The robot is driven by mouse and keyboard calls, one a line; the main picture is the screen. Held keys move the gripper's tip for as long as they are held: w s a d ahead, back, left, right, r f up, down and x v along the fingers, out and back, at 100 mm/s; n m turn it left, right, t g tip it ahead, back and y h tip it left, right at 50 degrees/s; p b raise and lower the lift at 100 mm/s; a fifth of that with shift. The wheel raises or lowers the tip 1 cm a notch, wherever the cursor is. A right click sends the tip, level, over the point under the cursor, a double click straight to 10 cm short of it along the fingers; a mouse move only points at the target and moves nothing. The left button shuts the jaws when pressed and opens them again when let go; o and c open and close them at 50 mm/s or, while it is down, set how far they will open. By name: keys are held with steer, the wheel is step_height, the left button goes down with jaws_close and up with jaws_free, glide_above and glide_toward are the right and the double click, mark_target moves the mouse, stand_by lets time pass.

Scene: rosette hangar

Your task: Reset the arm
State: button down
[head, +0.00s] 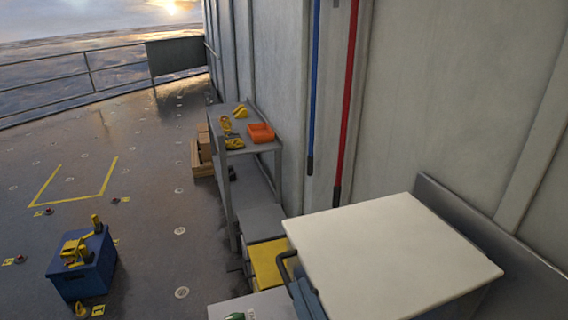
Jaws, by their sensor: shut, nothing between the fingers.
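My arm and my gripper do not show in the head view, so how the arm is held cannot be seen. No part of the view shows fingers or an object between them.
A pale-topped cabinet (390,250) stands close at lower right against the wall. A grey workbench (219,132) holds an orange bin (261,133) and yellow items. A blue box (82,270) with yellow parts stands on the deck at left. Open deck lies around the yellow floor marking (107,178).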

step_height(320, 180, up, 18)
steer(key=w+m+t+h, duration=0.1)
steer(key=w+m+t, duration=0.15)
steer(key=t, duration=0.25)
steer(key=s+a+r+m+t+h, duration=0.1)
steer(key=s+r+t, duration=0.2)
steer(key=r, duration=0.6)
steer(key=s+a+r+m+t+h, duration=0.1)
steer(key=s+a+r+m+t, duration=0.1)
steer(key=r, duration=0.7)
steer(key=shift+s+t+h, duration=0.3)
steer(key=shift+s+t, duration=0.6)
steer(key=shift+s, duration=0.15)
steer(key=shift+r, duration=0.1)
